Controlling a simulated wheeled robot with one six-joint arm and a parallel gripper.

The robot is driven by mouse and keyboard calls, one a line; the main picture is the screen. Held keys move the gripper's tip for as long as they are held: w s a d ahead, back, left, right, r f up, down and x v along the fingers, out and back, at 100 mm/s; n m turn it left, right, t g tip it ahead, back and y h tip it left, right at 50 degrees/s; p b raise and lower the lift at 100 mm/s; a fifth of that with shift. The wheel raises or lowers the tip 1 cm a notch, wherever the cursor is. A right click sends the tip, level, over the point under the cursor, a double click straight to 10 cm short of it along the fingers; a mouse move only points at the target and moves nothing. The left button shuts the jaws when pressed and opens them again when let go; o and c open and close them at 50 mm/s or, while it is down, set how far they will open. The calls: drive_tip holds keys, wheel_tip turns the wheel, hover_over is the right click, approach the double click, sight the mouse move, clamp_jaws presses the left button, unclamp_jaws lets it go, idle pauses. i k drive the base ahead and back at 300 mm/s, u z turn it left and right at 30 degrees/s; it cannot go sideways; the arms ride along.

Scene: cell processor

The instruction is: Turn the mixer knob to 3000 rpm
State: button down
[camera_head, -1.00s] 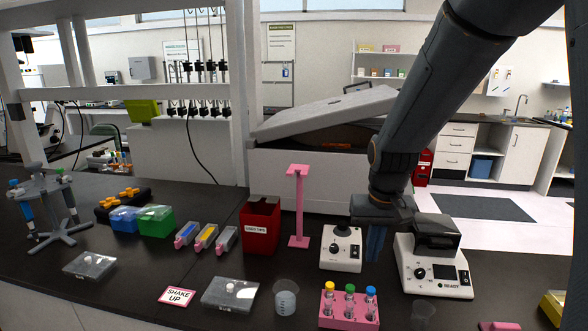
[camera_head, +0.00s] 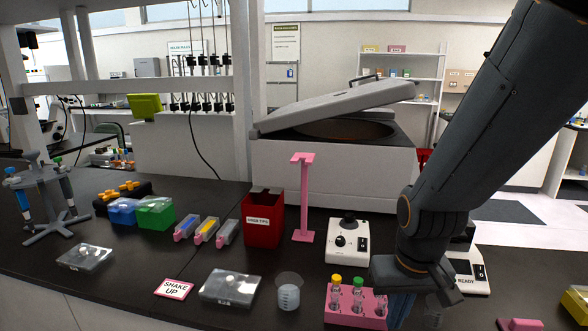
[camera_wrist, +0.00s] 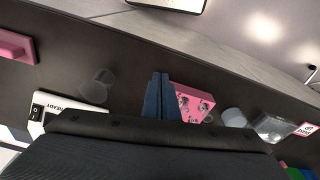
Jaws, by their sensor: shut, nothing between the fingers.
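The small white mixer (camera_head: 346,257) stands on the dark bench, right of the pink stand in the head view. It has a black cup on top, a round black knob (camera_head: 340,240) on its front and a black switch to the right. The scale around the knob is too small to read. My gripper (camera_head: 400,310) points down with its blue fingers shut and empty, to the front right of the mixer and apart from it. The fingers also show in the wrist view (camera_wrist: 160,98), beside the pink tube rack. The mixer is not visible in the wrist view.
The pink rack (camera_head: 341,311) with capped tubes is close to my fingers. A white device marked READY (camera_head: 467,281) is partly hidden behind my arm. A beaker (camera_head: 288,296), a red tips bin (camera_head: 262,222) and a pink stand (camera_head: 302,200) stand left of my gripper.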

sight(340, 241)
drive_tip(key=z, duration=0.05)
drive_tip(key=k, duration=0.5)
drive_tip(key=z, duration=1.2)
drive_tip(key=k, duration=0.95)
drive_tip(key=u, duration=1.45)
drive_tip(key=i, duration=1)
drive_tip(key=z, duration=0.05)
